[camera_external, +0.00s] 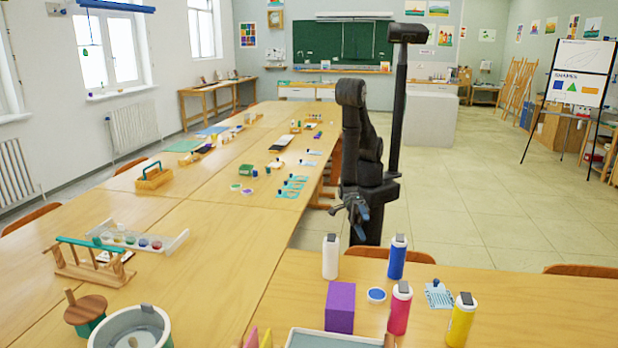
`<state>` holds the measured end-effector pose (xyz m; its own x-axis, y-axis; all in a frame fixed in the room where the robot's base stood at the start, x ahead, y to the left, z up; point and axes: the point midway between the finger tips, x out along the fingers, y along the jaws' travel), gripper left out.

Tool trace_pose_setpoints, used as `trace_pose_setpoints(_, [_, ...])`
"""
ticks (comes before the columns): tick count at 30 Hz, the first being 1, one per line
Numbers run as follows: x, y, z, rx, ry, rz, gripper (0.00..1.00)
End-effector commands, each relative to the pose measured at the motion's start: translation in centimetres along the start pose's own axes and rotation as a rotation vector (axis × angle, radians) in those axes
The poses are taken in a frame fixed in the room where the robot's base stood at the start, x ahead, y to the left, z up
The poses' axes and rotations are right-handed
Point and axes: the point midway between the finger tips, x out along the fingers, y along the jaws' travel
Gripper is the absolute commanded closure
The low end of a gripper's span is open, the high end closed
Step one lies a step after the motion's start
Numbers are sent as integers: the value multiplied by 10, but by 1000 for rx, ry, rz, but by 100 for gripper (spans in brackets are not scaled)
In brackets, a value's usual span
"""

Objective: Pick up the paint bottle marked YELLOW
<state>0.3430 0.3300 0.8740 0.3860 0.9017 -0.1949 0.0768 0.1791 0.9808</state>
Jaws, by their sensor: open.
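A yellow paint bottle (461,321) with a dark cap stands upright at the front right of the near table. Its label is too small to read. A pink-red bottle (399,310) stands to its left, and a blue bottle (397,258) and a white bottle (330,257) stand farther back. My gripper (359,222) is open and empty. In the picture it is above and behind the bottles, between the white and blue ones, well apart from the yellow bottle.
A purple block (340,307), a small blue-topped dish (376,295) and a blue patterned piece (439,296) lie among the bottles. A grey tray (312,340) is at the front edge. The table right of the yellow bottle (550,315) is clear.

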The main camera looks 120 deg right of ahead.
Motion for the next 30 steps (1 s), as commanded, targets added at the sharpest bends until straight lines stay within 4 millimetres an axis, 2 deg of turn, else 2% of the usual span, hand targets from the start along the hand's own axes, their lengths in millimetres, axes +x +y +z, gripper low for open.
trace_pose_setpoints(5, [-3, 18, 0, -3, -1, 5, 26])
trace_pose_setpoints(15, [-20, 100, 0, -7, -1, 8, 26])
trace_pose_setpoints(21, [-28, 139, 0, -6, -1, 7, 26])
trace_pose_setpoints(30, [-35, 177, 0, -3, 0, 4, 26])
